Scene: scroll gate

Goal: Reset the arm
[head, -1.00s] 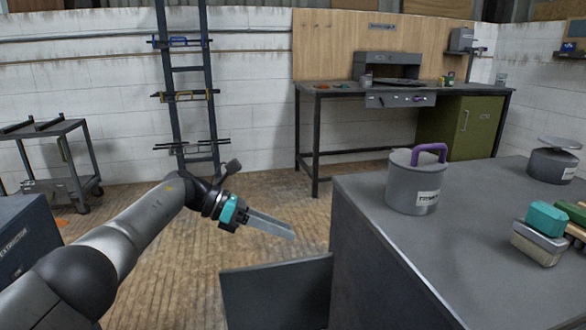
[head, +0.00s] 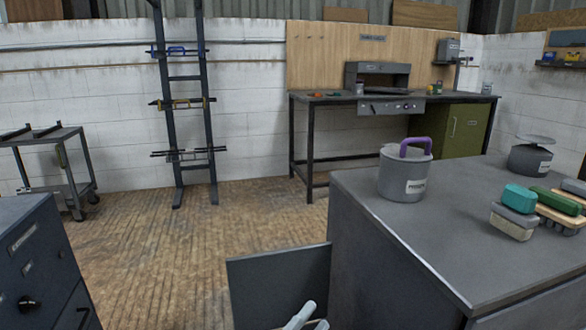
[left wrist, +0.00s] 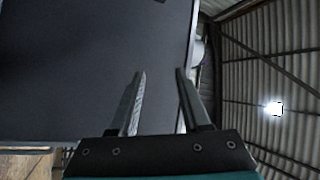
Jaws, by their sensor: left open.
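My left gripper (head: 306,316) shows only by its pale fingertips at the bottom edge of the head view, in front of the dark upright panel beside the grey counter. The rest of the left arm is out of that view. In the left wrist view the gripper (left wrist: 160,74) has its two fingers apart with nothing between them. A dark flat surface (left wrist: 85,70) lies beyond the fingers there; I cannot tell which it is. My right gripper is not in view.
The grey counter (head: 440,245) at right holds a lidded pot (head: 405,180) with a purple handle and several blocks. The dark panel (head: 278,280) stands beside it. A dark drawer cabinet (head: 40,250) is at left. The wooden floor (head: 180,240) between is clear.

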